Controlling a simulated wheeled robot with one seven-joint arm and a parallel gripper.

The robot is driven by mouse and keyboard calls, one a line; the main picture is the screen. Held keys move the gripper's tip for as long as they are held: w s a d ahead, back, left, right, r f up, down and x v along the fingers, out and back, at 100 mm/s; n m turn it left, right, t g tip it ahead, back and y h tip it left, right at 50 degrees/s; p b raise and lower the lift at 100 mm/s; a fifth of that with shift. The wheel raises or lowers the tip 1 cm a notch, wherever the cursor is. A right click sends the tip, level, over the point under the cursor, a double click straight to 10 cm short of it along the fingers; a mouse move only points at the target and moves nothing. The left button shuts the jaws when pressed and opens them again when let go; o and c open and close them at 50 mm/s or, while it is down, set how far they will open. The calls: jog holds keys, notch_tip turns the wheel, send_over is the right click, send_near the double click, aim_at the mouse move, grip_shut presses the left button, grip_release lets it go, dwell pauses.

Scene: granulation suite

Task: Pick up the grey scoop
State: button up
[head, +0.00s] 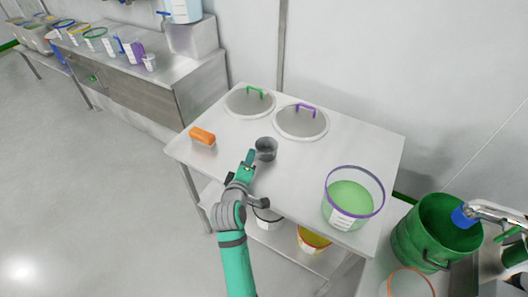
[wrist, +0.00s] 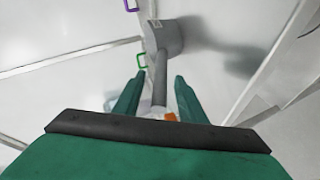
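The grey scoop (head: 266,148) is on the steel table, in front of the two round lids. In the wrist view the scoop's cup (wrist: 165,37) is at the top centre, with its handle pointing down toward my gripper. My gripper (wrist: 160,78) is open, with the handle in line between its two fingers and a visible gap on each side. I cannot tell how far the fingertips are above the handle. In the head view my gripper (head: 249,158) is just left of and below the cup, and hides the handle.
An orange block (head: 202,136) lies on the table's left. Lids with a green handle (head: 249,102) and a purple handle (head: 301,122) lie at the back. A tub of green powder (head: 352,199) stands at the right.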

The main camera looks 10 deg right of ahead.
grip_shut()
jog(key=shift+d, duration=0.1)
